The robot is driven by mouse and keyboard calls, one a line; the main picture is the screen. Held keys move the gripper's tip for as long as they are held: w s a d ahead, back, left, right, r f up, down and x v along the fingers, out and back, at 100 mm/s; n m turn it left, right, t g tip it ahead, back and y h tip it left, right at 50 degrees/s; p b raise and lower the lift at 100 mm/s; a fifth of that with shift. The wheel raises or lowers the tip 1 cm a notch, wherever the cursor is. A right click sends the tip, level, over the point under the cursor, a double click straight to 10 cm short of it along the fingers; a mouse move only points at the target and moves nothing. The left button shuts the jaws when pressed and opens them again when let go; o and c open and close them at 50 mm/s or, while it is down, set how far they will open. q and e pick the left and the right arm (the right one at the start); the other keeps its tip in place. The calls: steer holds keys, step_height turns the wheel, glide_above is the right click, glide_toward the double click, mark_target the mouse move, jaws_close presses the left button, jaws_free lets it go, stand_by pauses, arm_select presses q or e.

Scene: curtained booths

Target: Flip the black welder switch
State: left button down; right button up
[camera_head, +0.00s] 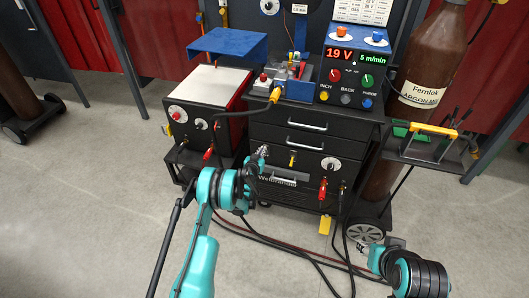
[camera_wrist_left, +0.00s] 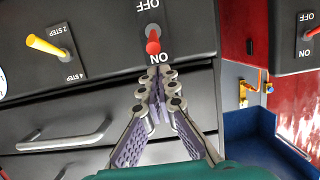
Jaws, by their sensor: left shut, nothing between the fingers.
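In the left wrist view the gripper (camera_wrist_left: 158,75) is shut and empty. Its fingertips are close to a red-tipped toggle switch (camera_wrist_left: 153,46) with OFF and ON labels on a dark panel. The red tip lies on the ON side, near the fingertips; I cannot tell whether they touch. The gripper blocks this switch in the head view. My right gripper (camera_head: 394,244) is low at the right, and its fingers are too small to read.
A yellow step lever (camera_wrist_left: 47,46) sits beside the switch. Another ON/OFF switch (camera_wrist_left: 312,33) is on the neighbouring red-sided box (camera_head: 203,95). Cables (camera_head: 300,250) trail on the floor. A brown gas cylinder (camera_head: 430,60) stands at the right.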

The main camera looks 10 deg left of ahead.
arm_select(q)
steer(key=v, duration=0.7)
steer(key=shift+f, duration=0.25)
steer(key=shift+s, duration=0.1)
stand_by(0.4)
steer(key=s+d+r+g, duration=0.1)
steer(key=s+d+r, duration=0.1)
steer(key=r, duration=0.6)
steer(key=s+d+r+g, duration=0.1)
steer(key=d+r, duration=0.1)
steer(key=r, duration=0.6)
steer(key=s+d+r+g+h, duration=0.1)
steer(key=s+d+r+g, duration=0.1)
steer(key=s+r, duration=0.8)
steer(key=s+g+y, duration=0.1)
steer(key=s+g, duration=0.3)
steer(key=s, duration=2.7)
steer(key=shift+d+f+y, duration=0.2)
steer(key=shift+f+y, duration=0.1)
steer(key=shift+f, duration=0.2)
